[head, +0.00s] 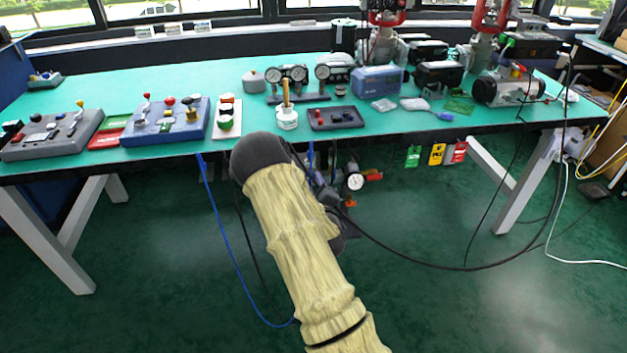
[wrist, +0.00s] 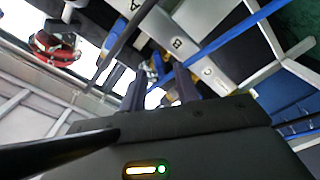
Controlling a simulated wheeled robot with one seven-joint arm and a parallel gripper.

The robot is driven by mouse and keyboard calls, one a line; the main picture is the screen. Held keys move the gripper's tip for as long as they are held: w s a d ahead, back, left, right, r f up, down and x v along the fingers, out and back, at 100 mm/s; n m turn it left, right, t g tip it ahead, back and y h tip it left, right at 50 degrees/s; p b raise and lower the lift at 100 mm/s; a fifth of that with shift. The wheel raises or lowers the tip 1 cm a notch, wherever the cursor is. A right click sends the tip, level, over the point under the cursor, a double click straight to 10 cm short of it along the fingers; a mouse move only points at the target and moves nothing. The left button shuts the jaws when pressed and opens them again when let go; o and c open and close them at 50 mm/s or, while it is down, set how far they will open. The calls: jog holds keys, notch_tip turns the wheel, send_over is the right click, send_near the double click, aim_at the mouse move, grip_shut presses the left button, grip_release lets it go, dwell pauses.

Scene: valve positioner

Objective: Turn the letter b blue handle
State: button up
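My gripper (wrist: 160,82) shows in the wrist view with its two dark fingers apart and a gap between them. A grey panel bearing the letter B (wrist: 178,44) lies just beyond and above the fingertips. I cannot clearly make out a blue handle beside that letter; dark blue bar-like shapes cross the view near it. Whether the fingers touch anything is not clear.
A green-topped table (head: 330,130) carries control boxes, gauges and valves. A pressure gauge (head: 355,181) and fittings hang beneath its front edge. Coloured tags (head: 437,154) hang to the right. Cables droop below the table. A panel marked C (wrist: 207,72) adjoins the B panel.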

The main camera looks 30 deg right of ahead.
jog(key=shift+w+d, duration=0.25)
jog(key=shift+w, duration=0.45)
grip_shut()
jog(key=shift+n, duration=3.8)
jog(key=shift+f, duration=0.1)
